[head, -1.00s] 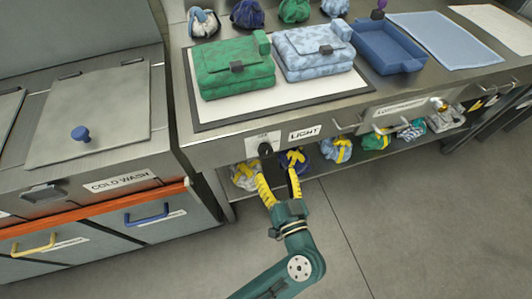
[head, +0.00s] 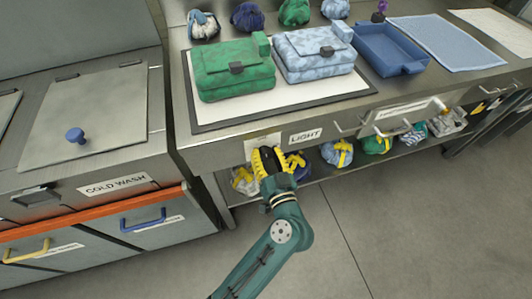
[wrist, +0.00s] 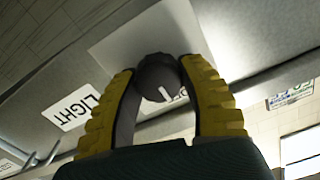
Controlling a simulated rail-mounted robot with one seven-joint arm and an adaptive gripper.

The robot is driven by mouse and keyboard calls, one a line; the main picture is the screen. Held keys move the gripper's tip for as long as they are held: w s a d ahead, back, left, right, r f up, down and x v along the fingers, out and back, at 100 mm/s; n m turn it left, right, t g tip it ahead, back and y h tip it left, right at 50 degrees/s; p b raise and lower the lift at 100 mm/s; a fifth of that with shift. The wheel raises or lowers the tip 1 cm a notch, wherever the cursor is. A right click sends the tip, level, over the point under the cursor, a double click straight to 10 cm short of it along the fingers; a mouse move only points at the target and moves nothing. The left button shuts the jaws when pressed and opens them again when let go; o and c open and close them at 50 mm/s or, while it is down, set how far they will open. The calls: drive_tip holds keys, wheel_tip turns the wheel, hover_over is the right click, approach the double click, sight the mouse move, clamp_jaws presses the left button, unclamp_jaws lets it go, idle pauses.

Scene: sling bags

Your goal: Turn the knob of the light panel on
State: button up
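The dark round knob (wrist: 158,76) with a white mark sits on a pale plate (wrist: 115,45) on the bench front. My gripper (wrist: 157,85) has its two yellow ribbed fingers on either side of the knob in the wrist view. The fingers are apart, with the knob between their tips; whether they touch it I cannot tell. In the head view my gripper (head: 266,158) covers the knob. The LIGHT label (head: 305,135) is right of the plate; it also shows in the wrist view (wrist: 72,106). The light panel (head: 280,92) lies on the bench top, looking white with a dark frame.
A green bag (head: 234,70) and a light blue bag (head: 313,55) lie on the panel. A blue tray (head: 388,52) stands to their right. Several wrapped bundles sit on the shelf below. The cold wash unit (head: 90,130) stands at left. The floor is clear at right.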

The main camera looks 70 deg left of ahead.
drive_tip(key=shift+c, duration=1.1)
drive_tip(key=shift+m+p, duration=0.35)
drive_tip(key=shift+m, duration=0.05)
drive_tip(key=m+p, duration=0.2)
drive_tip(key=shift+r+m, duration=0.15)
drive_tip(key=shift+m, duration=0.25)
drive_tip(key=m+p, duration=0.3)
drive_tip(key=m, duration=0.1)
drive_tip(key=shift+w, duration=0.1)
drive_tip(key=m+p, duration=0.4)
drive_tip(key=m, duration=0.2)
drive_tip(key=m+p, duration=0.1)
drive_tip(key=m, duration=0.1)
drive_tip(key=m+p, duration=0.1)
drive_tip(key=m, duration=0.1)
drive_tip(key=shift+f+p, duration=0.35)
drive_tip(key=shift+p, duration=0.05)
drive_tip(key=shift+f+m, duration=0.1)
drive_tip(key=shift+m, duration=0.2)
